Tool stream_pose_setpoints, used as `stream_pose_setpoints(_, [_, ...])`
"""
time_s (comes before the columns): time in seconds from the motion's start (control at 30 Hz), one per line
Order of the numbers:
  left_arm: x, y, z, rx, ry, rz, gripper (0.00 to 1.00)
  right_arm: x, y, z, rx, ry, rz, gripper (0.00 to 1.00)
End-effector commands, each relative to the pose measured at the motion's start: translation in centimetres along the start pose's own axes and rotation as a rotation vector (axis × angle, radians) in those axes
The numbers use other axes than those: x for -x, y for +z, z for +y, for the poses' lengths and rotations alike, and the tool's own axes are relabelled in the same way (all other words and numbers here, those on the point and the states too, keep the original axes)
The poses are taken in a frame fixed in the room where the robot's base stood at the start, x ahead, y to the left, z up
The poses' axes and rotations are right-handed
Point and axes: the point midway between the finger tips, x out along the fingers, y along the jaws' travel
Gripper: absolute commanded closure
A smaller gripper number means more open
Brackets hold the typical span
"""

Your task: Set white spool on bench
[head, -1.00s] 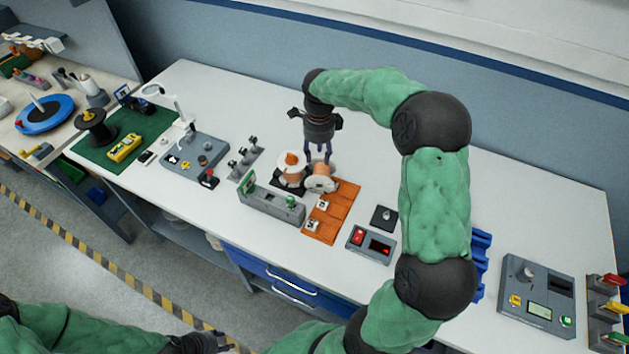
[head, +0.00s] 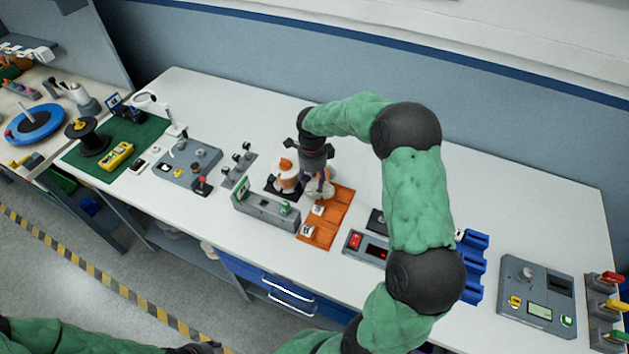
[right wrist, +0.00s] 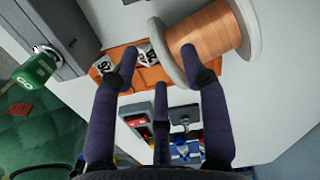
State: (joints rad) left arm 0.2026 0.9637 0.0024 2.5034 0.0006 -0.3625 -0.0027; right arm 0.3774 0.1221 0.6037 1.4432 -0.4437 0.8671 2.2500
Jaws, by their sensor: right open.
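My left gripper (head: 198,348) shows only in part at the bottom edge of the head view.
The orange mat (head: 324,232) holds small white tags. Bench space behind is clear.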

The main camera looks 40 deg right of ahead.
Motion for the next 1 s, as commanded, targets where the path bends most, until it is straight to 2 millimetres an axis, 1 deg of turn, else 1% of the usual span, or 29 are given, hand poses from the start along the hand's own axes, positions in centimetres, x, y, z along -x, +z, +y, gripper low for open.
stream_pose_setpoints(0.03, [-0.1, 0.0, 0.0, 0.000, 0.000, 0.000, 0.60, -0.7, 0.0, 0.0, -0.001, 0.002, 0.001, 0.55])
stream_pose_setpoints(0.1, [-0.1, 0.0, 0.0, 0.000, 0.000, 0.000, 0.60, -1.0, 0.0, 0.0, -0.001, 0.000, 0.000, 0.55])
stream_pose_setpoints(0.3, [-0.1, 0.0, 0.0, 0.000, 0.000, 0.000, 0.60, -1.0, 0.0, 0.0, -0.001, -0.001, -0.001, 0.55])
stream_pose_setpoints(0.37, [-0.1, 0.0, 0.0, 0.000, 0.000, 0.000, 0.60, -1.0, 0.0, 0.0, -0.001, -0.001, -0.001, 0.72])
stream_pose_setpoints(0.4, [-0.1, 0.0, 0.0, 0.000, 0.000, 0.000, 0.60, -1.0, 0.0, 0.0, -0.001, 0.000, -0.001, 0.83])
stream_pose_setpoints(0.47, [-0.1, 0.0, 0.0, 0.000, 0.000, 0.000, 0.60, -1.0, 0.0, 0.0, -0.001, 0.000, -0.001, 1.00])
stream_pose_setpoints(0.83, [-0.1, 0.0, 0.0, 0.000, 0.000, 0.000, 0.60, -0.8, 0.0, -0.1, -0.001, -0.003, -0.002, 1.00])
stream_pose_setpoints(0.93, [0.0, 0.0, 0.0, 0.000, 0.000, 0.000, 0.60, -0.2, 0.0, -0.1, -0.001, -0.004, -0.002, 1.00])
stream_pose_setpoints(1.0, [0.1, 0.0, 0.0, 0.000, 0.000, 0.000, 0.60, 0.7, 0.1, -0.2, -0.001, -0.006, -0.003, 1.00])
